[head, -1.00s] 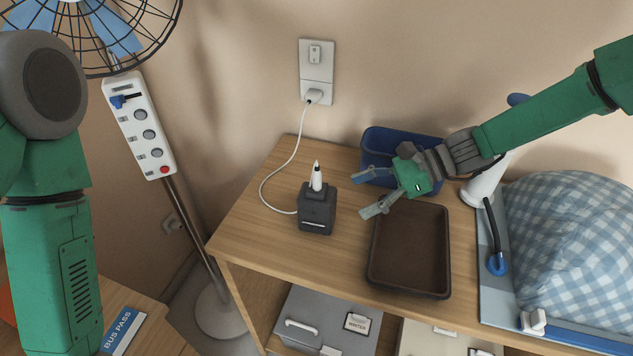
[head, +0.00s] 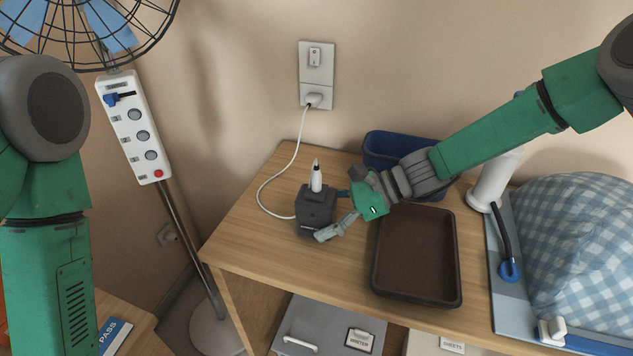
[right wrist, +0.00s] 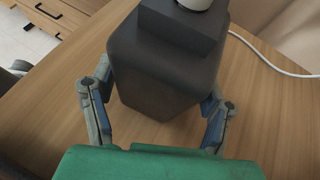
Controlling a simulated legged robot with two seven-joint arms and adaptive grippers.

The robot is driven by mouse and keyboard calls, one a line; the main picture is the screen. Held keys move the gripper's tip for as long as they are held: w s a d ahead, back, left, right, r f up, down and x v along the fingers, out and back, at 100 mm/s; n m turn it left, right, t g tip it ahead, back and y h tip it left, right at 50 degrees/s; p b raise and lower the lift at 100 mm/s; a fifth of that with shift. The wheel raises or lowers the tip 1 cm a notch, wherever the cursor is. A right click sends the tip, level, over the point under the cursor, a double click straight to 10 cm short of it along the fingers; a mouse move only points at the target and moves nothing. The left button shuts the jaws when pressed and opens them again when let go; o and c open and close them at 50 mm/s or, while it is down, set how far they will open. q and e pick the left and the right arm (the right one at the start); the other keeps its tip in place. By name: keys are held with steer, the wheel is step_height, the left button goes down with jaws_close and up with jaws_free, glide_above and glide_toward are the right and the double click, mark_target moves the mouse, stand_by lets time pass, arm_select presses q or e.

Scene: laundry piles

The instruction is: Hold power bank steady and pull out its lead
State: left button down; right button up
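The power bank appears to be the dark grey block (head: 316,206) standing upright on the wooden shelf top, with a white pointed piece upright on it. A white lead (head: 263,193) runs from the wall socket (head: 317,95) and meets the block's left side; the joint itself is not clear. My right gripper (head: 333,214) is at the block's right side with its fingers apart. In the right wrist view the fingers flank the block (right wrist: 165,75), one on each side; firm contact cannot be told. My left arm (head: 48,260) shows at the left, but its gripper is out of view.
A brown tray (head: 455,255) lies just right of the block, and a blue bin (head: 395,139) stands behind my right arm. A checked cloth pile (head: 585,240) is at the far right. A power strip (head: 134,127) on a stand is left of the shelf.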

steer(key=c, duration=0.8)
steer(key=shift+c, duration=0.2)
stand_by(0.4)
